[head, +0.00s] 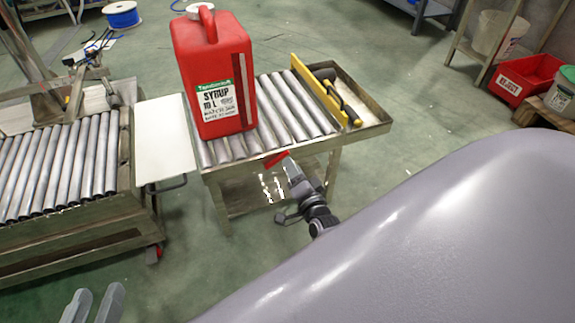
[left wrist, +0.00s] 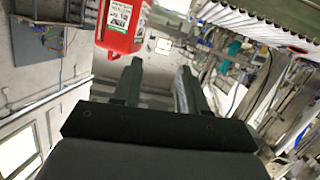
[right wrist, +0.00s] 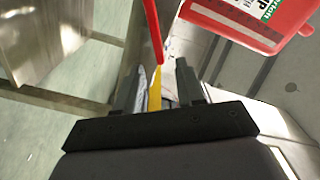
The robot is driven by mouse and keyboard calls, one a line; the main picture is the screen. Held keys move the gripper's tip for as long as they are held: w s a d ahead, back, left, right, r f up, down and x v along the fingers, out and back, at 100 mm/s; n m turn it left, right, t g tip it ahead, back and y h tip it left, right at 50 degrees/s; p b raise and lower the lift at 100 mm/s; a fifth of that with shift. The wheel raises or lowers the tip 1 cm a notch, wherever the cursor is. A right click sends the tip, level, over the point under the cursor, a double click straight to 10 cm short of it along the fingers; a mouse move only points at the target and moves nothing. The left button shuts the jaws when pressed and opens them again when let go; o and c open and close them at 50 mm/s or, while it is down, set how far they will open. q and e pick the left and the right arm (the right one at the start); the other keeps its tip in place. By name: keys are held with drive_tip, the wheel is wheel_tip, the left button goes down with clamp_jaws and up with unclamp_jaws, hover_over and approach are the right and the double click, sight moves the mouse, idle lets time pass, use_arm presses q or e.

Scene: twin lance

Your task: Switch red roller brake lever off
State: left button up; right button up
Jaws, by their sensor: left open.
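The red brake lever (head: 277,158) sticks out at the front edge of the roller cart, below the red syrup jug (head: 208,75). In the right wrist view the lever (right wrist: 153,28) comes down from the top, its end in line with the gap between the fingers. My right gripper (head: 289,163) is at the lever; its fingers (right wrist: 160,68) stand apart, with space on both sides of the lever. I cannot tell whether they touch it. My left gripper (head: 94,292) is open and empty at the lower left, away from the cart; its fingers also show in the left wrist view (left wrist: 159,70).
The jug stands on the cart's rollers (head: 290,108), beside a yellow bar (head: 318,90) and a side tray (head: 365,105). A white plate (head: 165,140) lies between the cart and the left roller conveyor (head: 60,165). A red bin (head: 528,78) is at the far right. My arm covers the lower right.

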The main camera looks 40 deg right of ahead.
sight(286, 156)
use_arm(q)
drive_tip(key=shift+s+a+r+m+t+b, duration=0.1)
drive_tip(key=shift+s+a+m+t+b, duration=0.2)
drive_tip(key=shift+a+t+b, duration=0.35)
use_arm(e)
drive_tip(key=shift+x, duration=1.9)
use_arm(q)
drive_tip(key=shift+d, duration=0.1)
use_arm(e)
clamp_jaws()
use_arm(q)
drive_tip(key=shift+r+g, duration=0.1)
drive_tip(key=shift+g, duration=0.15)
